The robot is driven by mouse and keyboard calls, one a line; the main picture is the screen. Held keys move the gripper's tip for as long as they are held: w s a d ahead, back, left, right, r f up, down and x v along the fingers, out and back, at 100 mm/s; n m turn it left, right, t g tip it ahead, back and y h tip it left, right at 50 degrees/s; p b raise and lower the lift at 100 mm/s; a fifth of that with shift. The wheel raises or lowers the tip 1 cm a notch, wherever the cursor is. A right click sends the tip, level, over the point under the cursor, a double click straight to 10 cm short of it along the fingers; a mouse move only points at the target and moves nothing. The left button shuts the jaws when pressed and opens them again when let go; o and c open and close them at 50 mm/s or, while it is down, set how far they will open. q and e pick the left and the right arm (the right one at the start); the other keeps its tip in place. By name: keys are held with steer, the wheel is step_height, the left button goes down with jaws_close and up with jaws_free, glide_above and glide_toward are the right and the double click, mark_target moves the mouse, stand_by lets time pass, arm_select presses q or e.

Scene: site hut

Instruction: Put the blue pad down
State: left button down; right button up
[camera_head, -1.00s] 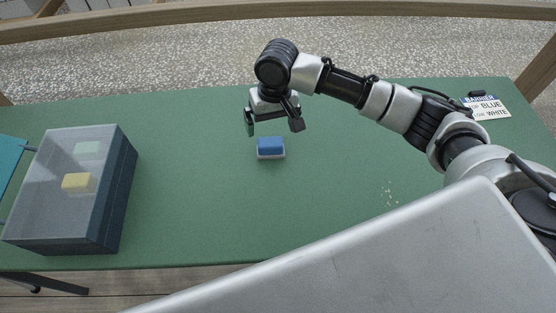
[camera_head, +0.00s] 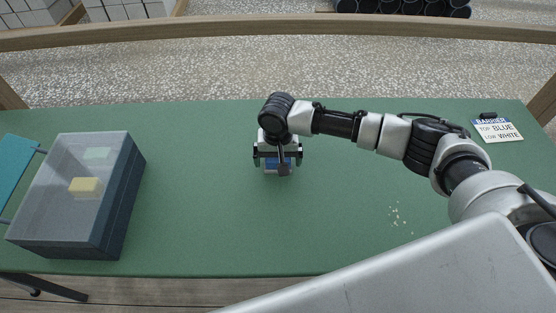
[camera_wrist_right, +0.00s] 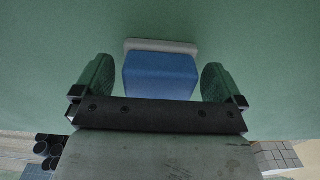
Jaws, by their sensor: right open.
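The blue pad (camera_head: 273,164) lies on a white piece (camera_head: 279,173) on the green table. In the right wrist view the blue pad (camera_wrist_right: 160,76) sits between the two fingers, with the white piece (camera_wrist_right: 160,46) showing along its far edge. My right gripper (camera_head: 277,160) is open, its fingers on either side of the blue pad. In the wrist view a gap shows between each finger and the pad. The gripper partly hides the pad in the head view. My left gripper is not in view.
A dark box with a clear lid (camera_head: 118,205) stands at the left of the green table (camera_head: 215,230), a yellow block (camera_head: 84,186) inside. A sign card (camera_head: 497,130) lies at the far right. Pale crumbs (camera_head: 397,214) lie right of centre.

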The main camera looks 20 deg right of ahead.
steer(key=shift+f, duration=0.7)
steer(key=c, duration=0.9)
steer(key=shift+r, duration=0.1)
steer(key=shift+r, duration=0.55)
step_height(320, 180, up, 3)
steer(key=s+d+r+n, duration=0.3)
steer(key=s+r, duration=0.6)
steer(key=s, duration=0.5)
steer(key=shift+d, duration=0.55)
